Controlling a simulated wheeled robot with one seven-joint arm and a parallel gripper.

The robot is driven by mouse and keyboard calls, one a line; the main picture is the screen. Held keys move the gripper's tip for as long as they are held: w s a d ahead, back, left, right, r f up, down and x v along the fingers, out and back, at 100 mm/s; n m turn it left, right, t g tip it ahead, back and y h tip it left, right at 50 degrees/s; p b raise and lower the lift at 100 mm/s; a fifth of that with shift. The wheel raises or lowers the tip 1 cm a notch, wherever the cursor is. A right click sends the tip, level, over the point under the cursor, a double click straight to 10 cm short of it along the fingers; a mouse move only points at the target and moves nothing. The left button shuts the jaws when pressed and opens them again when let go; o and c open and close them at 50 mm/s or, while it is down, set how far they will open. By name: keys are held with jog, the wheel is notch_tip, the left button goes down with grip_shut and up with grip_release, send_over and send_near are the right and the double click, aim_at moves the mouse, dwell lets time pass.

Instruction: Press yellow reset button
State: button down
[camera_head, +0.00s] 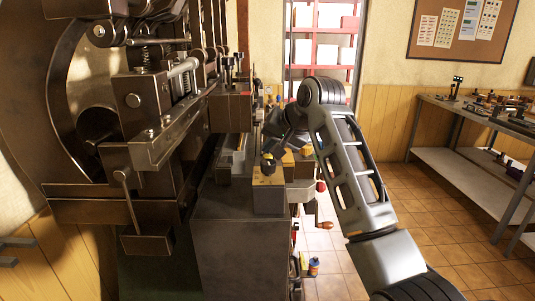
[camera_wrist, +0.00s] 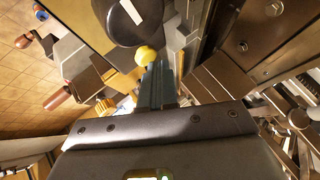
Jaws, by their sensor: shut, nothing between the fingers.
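The yellow button (camera_wrist: 145,55) shows in the wrist view as a small rounded knob beside a black round part (camera_wrist: 128,22). My gripper (camera_wrist: 158,66) is shut and empty, its fingertips close to the right of the yellow button; I cannot tell whether they touch it. In the head view a small yellow top on a dark part, apparently the yellow button (camera_head: 268,156), sits above a tan block (camera_head: 268,190) on the press bench. My gripper (camera_head: 272,142) is there just above and behind it, dark and partly hard to make out.
The large brown cam press (camera_head: 150,120) fills the left. A crank with an orange handle (camera_head: 324,225) and a red knob (camera_head: 320,186) stick out at the bench's right side. A second workbench (camera_head: 470,115) stands at the right, with open tiled floor (camera_head: 430,210) before it.

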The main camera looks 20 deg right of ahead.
aim_at(271, 157)
jog(key=shift+r, duration=0.9)
notch_tip(271, 157, up, 5)
dwell(0.4)
dwell(0.5)
